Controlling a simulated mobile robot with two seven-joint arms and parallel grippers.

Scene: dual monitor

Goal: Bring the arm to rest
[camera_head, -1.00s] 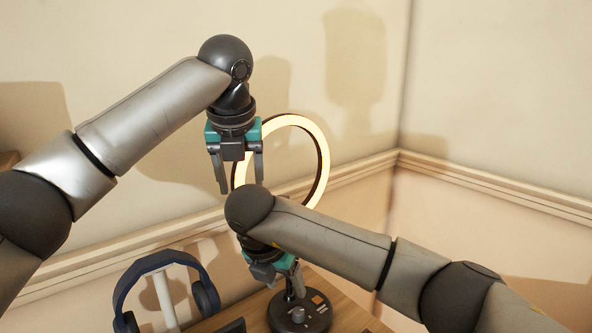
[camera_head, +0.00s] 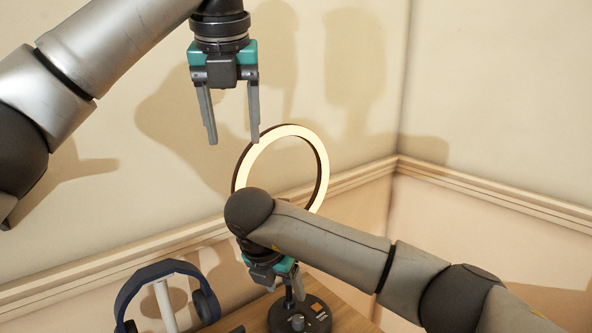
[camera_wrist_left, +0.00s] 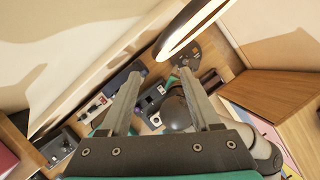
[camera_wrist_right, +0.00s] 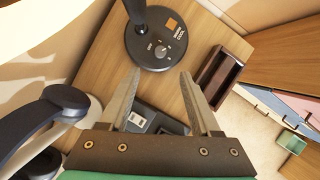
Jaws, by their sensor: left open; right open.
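My left gripper (camera_head: 234,140) is open and empty in the upper middle of the head view, fingers pointing down, above and left of the ring lamp. Its two open fingers also show in the left wrist view (camera_wrist_left: 155,72). My right gripper is low in the head view, mostly hidden behind my right arm (camera_head: 330,248). In the right wrist view (camera_wrist_right: 160,75) its fingers are open with nothing between them, above the desk, pointing toward the lamp base.
A lit ring lamp (camera_head: 321,165) stands on a round dark base (camera_head: 318,316) close to my right arm. Blue headphones (camera_head: 130,288) hang on a stand at the lower left. An open wooden box (camera_wrist_right: 222,75) lies right of the lamp base. The wall (camera_head: 480,90) is behind.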

